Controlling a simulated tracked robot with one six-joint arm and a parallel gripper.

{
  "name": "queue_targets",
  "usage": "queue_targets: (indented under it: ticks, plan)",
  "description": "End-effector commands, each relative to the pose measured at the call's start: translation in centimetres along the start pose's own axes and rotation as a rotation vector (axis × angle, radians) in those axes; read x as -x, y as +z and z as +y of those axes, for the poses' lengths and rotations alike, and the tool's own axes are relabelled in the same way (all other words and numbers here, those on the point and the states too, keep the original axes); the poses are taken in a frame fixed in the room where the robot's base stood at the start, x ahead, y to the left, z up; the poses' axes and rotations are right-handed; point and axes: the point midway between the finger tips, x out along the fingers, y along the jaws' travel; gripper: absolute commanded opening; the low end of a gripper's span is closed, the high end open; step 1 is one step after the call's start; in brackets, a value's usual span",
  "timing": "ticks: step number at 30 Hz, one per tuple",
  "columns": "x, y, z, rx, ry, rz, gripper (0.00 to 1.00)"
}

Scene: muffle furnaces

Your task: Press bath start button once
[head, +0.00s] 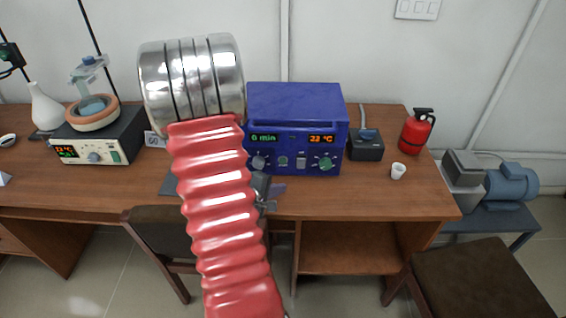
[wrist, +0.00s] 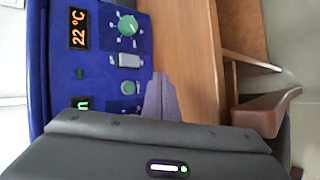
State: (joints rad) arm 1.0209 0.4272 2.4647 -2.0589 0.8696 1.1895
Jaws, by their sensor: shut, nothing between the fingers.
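The bath is a blue box (head: 300,105) on the bench in the head view. Its front has a green "0 min" display, an orange "22 °C" display, two knobs, a rocker switch (head: 301,162) and a small round green button (head: 283,161). In the wrist view, turned sideways, the blue panel (wrist: 100,45) shows the green button (wrist: 128,87) beside the grey switch (wrist: 130,60). My gripper (head: 279,190) is shut and empty, low in front of the panel. Its purple fingertips (wrist: 160,78) appear just right of the button in the wrist view; whether they touch the panel cannot be told.
My red arm hides part of the bench left of the bath. A black box (head: 366,150), a white cup (head: 398,171) and a red extinguisher (head: 417,131) stand to the right. Chairs (head: 480,275) are in front of the bench.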

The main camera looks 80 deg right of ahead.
Motion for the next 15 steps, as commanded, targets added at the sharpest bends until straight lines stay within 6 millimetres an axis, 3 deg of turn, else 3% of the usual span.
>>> queue_targets:
  ticks: [15]
  plan:
    - [-3.0, -2.1, 2.1, -0.001, 0.001, -0.001, 0.00]
